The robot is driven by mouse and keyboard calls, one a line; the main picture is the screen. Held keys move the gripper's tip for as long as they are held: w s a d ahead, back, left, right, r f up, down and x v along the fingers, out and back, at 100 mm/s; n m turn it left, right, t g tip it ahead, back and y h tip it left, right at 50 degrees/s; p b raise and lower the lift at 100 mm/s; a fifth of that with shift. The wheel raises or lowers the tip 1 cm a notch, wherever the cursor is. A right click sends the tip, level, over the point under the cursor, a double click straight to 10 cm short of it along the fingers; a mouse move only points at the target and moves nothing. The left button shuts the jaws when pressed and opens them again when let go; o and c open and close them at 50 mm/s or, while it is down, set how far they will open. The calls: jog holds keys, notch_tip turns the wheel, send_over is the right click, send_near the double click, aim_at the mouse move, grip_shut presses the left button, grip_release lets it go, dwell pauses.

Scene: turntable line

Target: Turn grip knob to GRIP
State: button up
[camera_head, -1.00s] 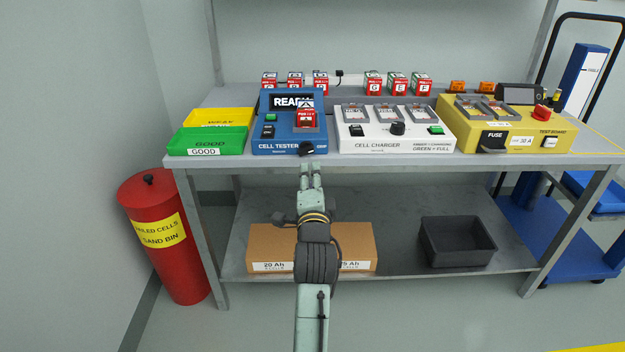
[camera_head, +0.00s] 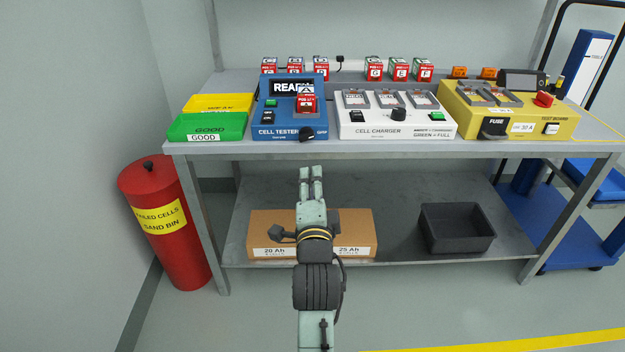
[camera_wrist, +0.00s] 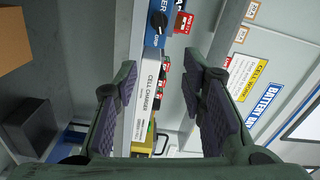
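The grip knob (camera_head: 306,134) is a black dial at the front right corner of the blue cell tester (camera_head: 270,120). In the wrist view the knob (camera_wrist: 158,20) shows a light mark, and lettering beside it is only partly readable. The tester's display reads "READ…", partly covered by a red cell (camera_head: 307,103) labelled A standing in it. My gripper (camera_head: 311,170) is in front of the bench edge, below and apart from the knob. In the wrist view my gripper (camera_wrist: 160,65) has its fingers wide apart with nothing between them.
The white cell charger (camera_head: 395,115) stands right of the tester, and a yellow test board (camera_head: 510,125) beyond it. Green (camera_head: 205,127) and yellow trays are at left. A cardboard box (camera_head: 350,222) and dark bin (camera_head: 457,230) sit on the lower shelf. A red sand bin (camera_head: 165,225) stands left.

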aim_at(306, 137)
jog(key=shift+o, duration=1.3)
jog(key=shift+w+r+n+p, duration=0.2)
jog(key=shift+w+n+p, duration=0.35)
jog(key=shift+n, duration=0.65)
jog(key=shift+o, duration=0.6)
jog(key=w+n+p, duration=0.1)
jog(key=n, duration=0.3)
jog(key=w+n+p, duration=0.1)
jog(key=w+n, duration=0.1)
jog(key=n, duration=0.2)
jog(key=w+a+n+p, duration=0.1)
jog(key=w+n, duration=0.1)
jog(key=n, duration=0.3)
jog(key=shift+w+r+p, duration=0.15)
jog(key=shift+w+p, duration=0.05)
jog(key=shift+p, duration=0.15)
jog(key=w+n+p, duration=0.1)
jog(key=w, duration=0.3)
jog(key=w+n+p, duration=0.1)
jog(key=w, duration=0.3)
jog(key=w+n+p, duration=0.1)
jog(key=w+n, duration=0.1)
jog(key=w, duration=0.2)
jog(key=shift+w+a+f+p, duration=0.1)
jog(key=shift+a+f+p, duration=0.1)
jog(key=shift+a+p, duration=0.1)
jog(key=shift+c, duration=0.6)
jog(key=c, duration=1)
